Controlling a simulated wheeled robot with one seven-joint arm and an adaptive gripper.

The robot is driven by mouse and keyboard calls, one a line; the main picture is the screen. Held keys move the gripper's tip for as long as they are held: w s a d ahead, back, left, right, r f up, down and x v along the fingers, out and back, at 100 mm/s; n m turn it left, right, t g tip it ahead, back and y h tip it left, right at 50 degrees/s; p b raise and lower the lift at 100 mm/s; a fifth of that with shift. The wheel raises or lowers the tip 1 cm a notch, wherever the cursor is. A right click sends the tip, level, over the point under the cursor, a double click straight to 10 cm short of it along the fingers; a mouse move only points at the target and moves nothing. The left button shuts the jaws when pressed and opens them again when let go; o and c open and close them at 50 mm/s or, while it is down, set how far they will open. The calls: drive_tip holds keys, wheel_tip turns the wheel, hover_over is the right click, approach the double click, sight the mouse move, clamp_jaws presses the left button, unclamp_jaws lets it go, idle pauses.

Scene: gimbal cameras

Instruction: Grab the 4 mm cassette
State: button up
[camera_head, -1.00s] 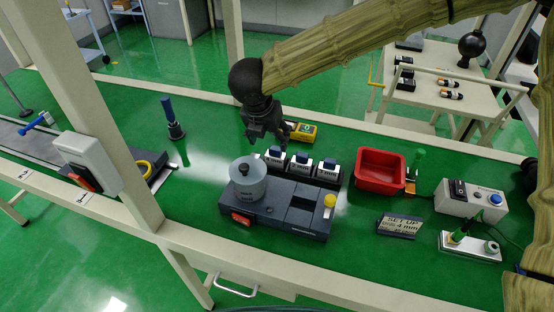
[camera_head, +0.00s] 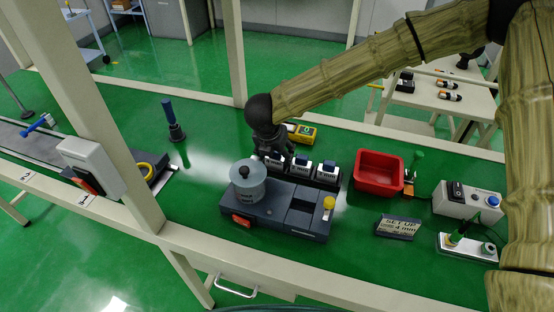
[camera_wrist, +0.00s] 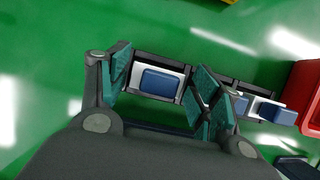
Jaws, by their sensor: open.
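Three white cassettes with blue tops stand in a dark rack on the green table. In the head view the middle cassette (camera_head: 302,164) and right cassette (camera_head: 327,170) show clearly; my gripper partly covers the left one. Their size labels are too small to read. My gripper (camera_head: 276,156) is low over the left end of the rack. In the wrist view my open gripper (camera_wrist: 160,88) has its teal finger pads on either side of the left cassette (camera_wrist: 161,82). I cannot tell whether the pads touch it. The other cassettes (camera_wrist: 276,113) lie to the right, partly behind the right finger.
A dark machine (camera_head: 268,217) with a grey cylinder (camera_head: 247,185) stands in front of the rack. A red bin (camera_head: 378,174) is to its right. A card (camera_head: 398,226) reads "SET UP 4 mm". A yellow device (camera_head: 302,133) sits behind the rack.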

drive_tip(key=c, duration=0.9)
drive_tip(key=shift+o, duration=0.2)
